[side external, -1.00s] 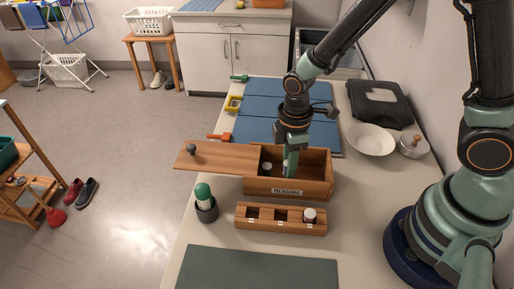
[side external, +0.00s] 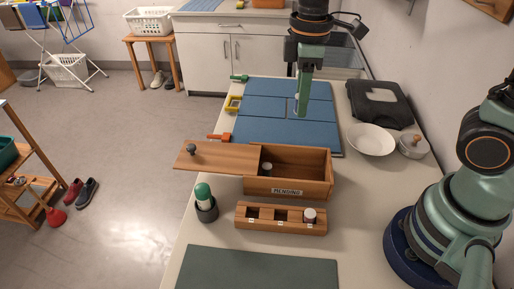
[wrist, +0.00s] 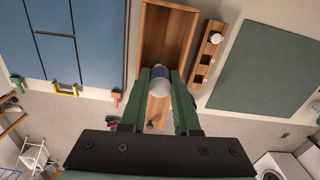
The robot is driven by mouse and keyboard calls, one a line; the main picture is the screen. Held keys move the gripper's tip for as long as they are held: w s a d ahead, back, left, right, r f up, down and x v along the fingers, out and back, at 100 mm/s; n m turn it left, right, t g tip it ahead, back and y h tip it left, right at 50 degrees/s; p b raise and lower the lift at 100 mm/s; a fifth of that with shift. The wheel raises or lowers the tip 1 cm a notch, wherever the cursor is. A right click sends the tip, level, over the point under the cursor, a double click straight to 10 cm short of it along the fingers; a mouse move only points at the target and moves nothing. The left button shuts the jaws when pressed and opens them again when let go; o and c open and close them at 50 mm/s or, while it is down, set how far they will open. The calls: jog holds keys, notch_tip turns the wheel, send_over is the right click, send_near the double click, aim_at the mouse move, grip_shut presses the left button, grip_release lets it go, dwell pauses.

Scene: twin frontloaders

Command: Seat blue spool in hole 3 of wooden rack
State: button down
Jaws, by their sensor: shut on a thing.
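My gripper (side external: 302,112) is raised above the blue mat area behind the wooden box. In the wrist view its fingers (wrist: 161,84) are shut on a spool (wrist: 160,74) with a white end and a blue band. The wooden rack (side external: 262,227) stands in front of the box, with three holes in a row. Its right hole holds a spool with a white top and dark reddish body (side external: 309,215); the left and middle holes look empty. The hole labels are too small to read. The rack also shows in the wrist view (wrist: 205,57).
The open wooden box (side external: 318,188), marked MENDING, holds another spool (side external: 267,168). Its lid (side external: 222,156) is slid left. A dark cup (side external: 207,211) with a green-topped item stands left of the rack. A bowl (side external: 371,140) and a black case (side external: 379,104) are at right.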

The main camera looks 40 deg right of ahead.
jog(key=d+f+m, duration=0.2)
jog(key=d+m, duration=0.6)
jog(key=m, duration=0.2)
jog(key=r+m, duration=0.1)
jog(key=m, duration=0.6)
send_over(303, 248)
notch_tip(303, 248, down, 19)
jog(key=shift+r, duration=0.1)
jog(key=c, duration=0.7)
grip_release()
jog(key=shift+f, duration=0.2)
jog(key=shift+o, duration=0.2)
